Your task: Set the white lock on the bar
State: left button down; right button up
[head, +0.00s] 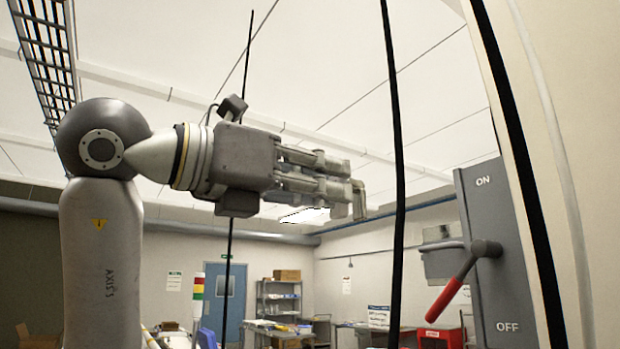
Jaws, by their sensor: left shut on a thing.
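My left gripper (350,185) is raised at the centre of the head view, its fingers pointing right. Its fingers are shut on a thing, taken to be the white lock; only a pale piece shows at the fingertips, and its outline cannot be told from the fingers. A grey switch panel (497,290) marked ON at the top and OFF at the bottom stands to the right, apart from the gripper. Its red-handled lever (450,292) slants down and left from a dark pivot. A metal bracket (440,258) shows beside the lever. I cannot tell which part is the bar. My right gripper is out of view.
A black cable (393,130) hangs between the gripper and the panel; another thin one (230,270) hangs behind my left arm. A pale curved housing (570,120) fills the right edge. Shelves (280,298), a blue door (222,300) and a signal light (197,290) are far back.

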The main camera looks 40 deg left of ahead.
aim_at(359, 221)
pick_arm(q)
jog(key=shift+p+x, duration=0.5)
jog(key=shift+x, duration=3.8)
jog(key=p+x, duration=0.2)
jog(key=x, duration=0.7)
jog(key=shift+f, duration=0.2)
jog(key=shift+s+p, duration=0.1)
jog(key=shift+p, duration=0.2)
jog(key=shift+f, duration=0.15)
jog(key=shift+f+b, duration=2.25)
jog(key=shift+b, duration=0.05)
jog(key=c, duration=1.2)
grip_release()
jog(key=shift+r, duration=0.1)
jog(key=shift+c, duration=0.2)
jog(key=v, duration=1.2)
